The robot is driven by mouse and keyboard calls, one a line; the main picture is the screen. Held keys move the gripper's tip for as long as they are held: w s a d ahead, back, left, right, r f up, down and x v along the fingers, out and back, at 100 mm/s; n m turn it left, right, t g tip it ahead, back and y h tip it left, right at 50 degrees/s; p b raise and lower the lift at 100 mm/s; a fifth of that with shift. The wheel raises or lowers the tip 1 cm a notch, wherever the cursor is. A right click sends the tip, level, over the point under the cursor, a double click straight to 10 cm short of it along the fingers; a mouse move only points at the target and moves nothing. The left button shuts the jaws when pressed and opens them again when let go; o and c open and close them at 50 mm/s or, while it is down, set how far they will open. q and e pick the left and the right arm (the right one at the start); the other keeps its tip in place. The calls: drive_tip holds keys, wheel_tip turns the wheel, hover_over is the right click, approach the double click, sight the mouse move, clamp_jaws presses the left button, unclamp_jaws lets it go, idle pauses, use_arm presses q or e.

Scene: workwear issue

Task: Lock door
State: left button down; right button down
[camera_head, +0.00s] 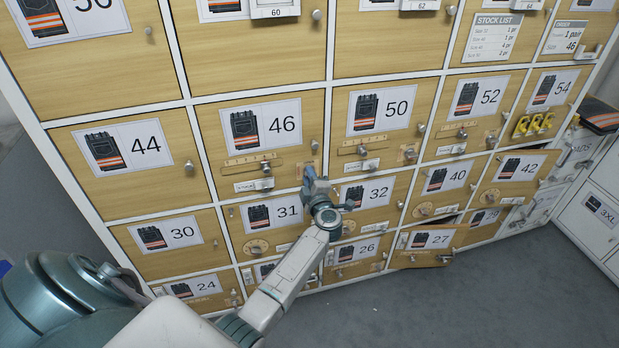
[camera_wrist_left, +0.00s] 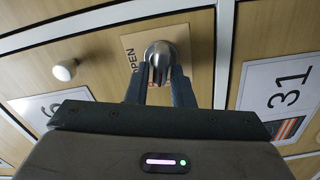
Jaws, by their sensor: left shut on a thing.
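The wooden locker door 46 (camera_head: 225,168) looks flush with its frame. A round silver lock knob (camera_wrist_left: 160,55) sits on a small plate marked OPEN (camera_wrist_left: 132,62) near the door's lower right corner. My left gripper (camera_head: 308,175) reaches this corner and hides most of the knob in the head view. In the left wrist view my left gripper (camera_wrist_left: 160,76) has its two fingers on either side of the knob, shut on it. My right gripper is not in view.
Neighbouring locker doors 50 (camera_head: 349,127) and 31 (camera_head: 234,221) look closed. Door 27 (camera_head: 415,260) stands ajar at the lower right. Yellow padlocks (camera_head: 533,124) hang on door 54. Grey floor (camera_head: 480,305) is clear in front.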

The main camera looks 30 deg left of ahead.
use_arm(q)
drive_tip(key=n, duration=0.3)
drive_tip(key=shift+f+b, duration=0.15)
drive_tip(key=shift+b, duration=0.2)
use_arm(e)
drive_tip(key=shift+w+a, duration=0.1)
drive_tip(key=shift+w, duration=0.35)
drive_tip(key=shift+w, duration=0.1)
use_arm(q)
drive_tip(key=c, duration=1.4)
unclamp_jaws()
drive_tip(key=shift+c, duration=0.2)
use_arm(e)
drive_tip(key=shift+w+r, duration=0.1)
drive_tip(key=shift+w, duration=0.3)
